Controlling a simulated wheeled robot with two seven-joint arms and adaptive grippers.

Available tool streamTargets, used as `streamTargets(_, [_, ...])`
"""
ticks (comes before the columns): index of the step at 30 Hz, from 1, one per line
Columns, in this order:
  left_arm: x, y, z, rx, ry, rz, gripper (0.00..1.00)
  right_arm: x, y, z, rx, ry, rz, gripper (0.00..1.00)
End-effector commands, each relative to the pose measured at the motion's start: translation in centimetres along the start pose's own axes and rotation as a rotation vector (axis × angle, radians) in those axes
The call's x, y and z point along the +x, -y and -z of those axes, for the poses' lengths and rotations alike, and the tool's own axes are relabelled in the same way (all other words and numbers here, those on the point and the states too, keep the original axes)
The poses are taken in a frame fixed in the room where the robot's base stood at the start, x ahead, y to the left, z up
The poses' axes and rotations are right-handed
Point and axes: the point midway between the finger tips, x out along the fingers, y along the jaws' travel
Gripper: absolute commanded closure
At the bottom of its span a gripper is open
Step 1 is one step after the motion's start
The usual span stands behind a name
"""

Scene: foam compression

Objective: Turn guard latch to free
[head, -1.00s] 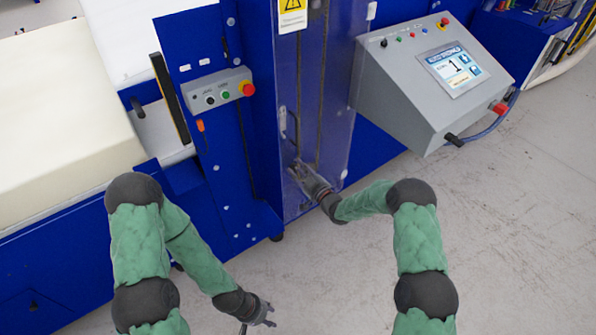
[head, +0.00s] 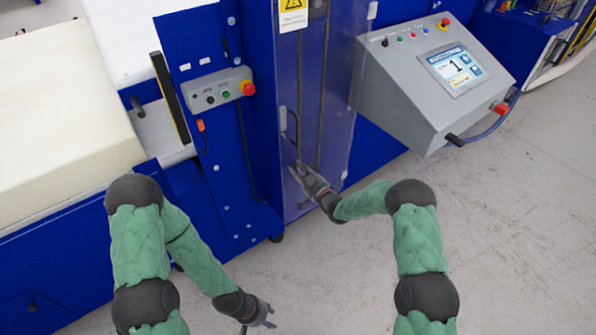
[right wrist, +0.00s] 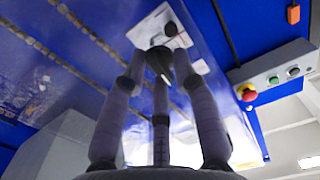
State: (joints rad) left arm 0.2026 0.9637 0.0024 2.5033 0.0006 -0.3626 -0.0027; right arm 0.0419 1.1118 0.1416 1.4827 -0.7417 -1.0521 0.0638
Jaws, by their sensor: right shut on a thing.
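The clear guard panel (head: 343,95) covers the front of the blue machine. My right gripper (head: 299,171) is at the lower left part of the guard. In the right wrist view my right gripper (right wrist: 160,62) has its fingers closed around a small dark knob-like latch (right wrist: 158,60), which the fingers partly hide. In the head view the latch is hidden behind the gripper, so its turn angle cannot be told. My left gripper (head: 262,318) hangs low over the floor, away from the machine. Its fingers are small and partly seen, and nothing shows between them.
A grey button box (head: 218,90) with a red emergency stop is left of the guard. A grey control console (head: 432,75) with a screen juts out at the right. A cream foam block (head: 60,110) lies at the left. The floor (head: 510,240) at right is clear.

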Motion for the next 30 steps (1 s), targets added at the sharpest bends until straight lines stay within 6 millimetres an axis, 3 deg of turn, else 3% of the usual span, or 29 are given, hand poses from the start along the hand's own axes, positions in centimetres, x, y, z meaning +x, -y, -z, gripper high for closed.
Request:
streamTargets(15, [3.1, 1.1, 0.1, 0.0, 0.0, 0.0, 0.6, 0.0, -0.6, -0.2, 0.432, -0.006, -0.007, 1.0])
streamTargets(30, [4.7, 1.7, 0.2, 0.0, 0.0, 0.0, 0.6, 0.0, -0.6, -0.5, 0.907, -0.006, -0.008, 1.0])
